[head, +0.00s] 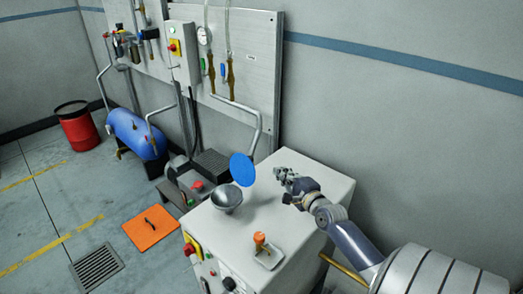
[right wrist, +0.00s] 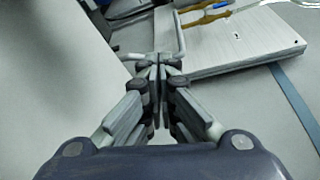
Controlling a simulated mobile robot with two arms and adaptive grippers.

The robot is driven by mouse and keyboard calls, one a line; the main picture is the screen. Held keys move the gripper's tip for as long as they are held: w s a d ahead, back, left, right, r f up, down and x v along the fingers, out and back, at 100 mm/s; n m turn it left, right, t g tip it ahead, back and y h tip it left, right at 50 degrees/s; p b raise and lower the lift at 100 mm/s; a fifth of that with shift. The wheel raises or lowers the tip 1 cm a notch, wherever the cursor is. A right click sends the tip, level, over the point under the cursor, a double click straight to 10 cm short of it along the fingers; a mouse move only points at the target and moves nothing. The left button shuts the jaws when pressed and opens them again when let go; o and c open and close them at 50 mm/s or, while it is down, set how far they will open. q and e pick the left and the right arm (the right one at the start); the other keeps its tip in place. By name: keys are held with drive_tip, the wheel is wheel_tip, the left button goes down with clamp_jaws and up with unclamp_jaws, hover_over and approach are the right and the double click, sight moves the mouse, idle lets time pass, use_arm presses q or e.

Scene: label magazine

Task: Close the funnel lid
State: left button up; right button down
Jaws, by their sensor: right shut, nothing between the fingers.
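A metal funnel (head: 226,199) sits on top of the pale machine cabinet (head: 315,176). The blue round lid (head: 242,169) stands raised and tilted at the funnel's back right rim, so the lid is open. My right gripper (head: 283,177) is above the cabinet top, to the right of the lid and apart from it. In the right wrist view the right gripper (right wrist: 158,62) is shut with its fingers together and nothing between them. The funnel and lid do not show in the right wrist view. My left gripper is not in view.
A bent grey pipe (head: 250,112) comes down from the wall panel (head: 255,60) behind the lid. The cabinet top between the funnel and my gripper is clear.

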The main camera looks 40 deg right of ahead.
sight(246, 168)
drive_tip(key=r+x, duration=0.1)
drive_tip(key=x, duration=0.8)
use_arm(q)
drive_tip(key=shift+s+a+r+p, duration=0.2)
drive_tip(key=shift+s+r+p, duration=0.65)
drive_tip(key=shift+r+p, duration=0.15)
use_arm(e)
drive_tip(key=shift+a+r, duration=0.15)
drive_tip(key=shift+a, duration=0.8)
drive_tip(key=shift+a+r, duration=0.15)
drive_tip(key=shift+a, duration=0.75)
drive_tip(key=shift+a+r, duration=0.1)
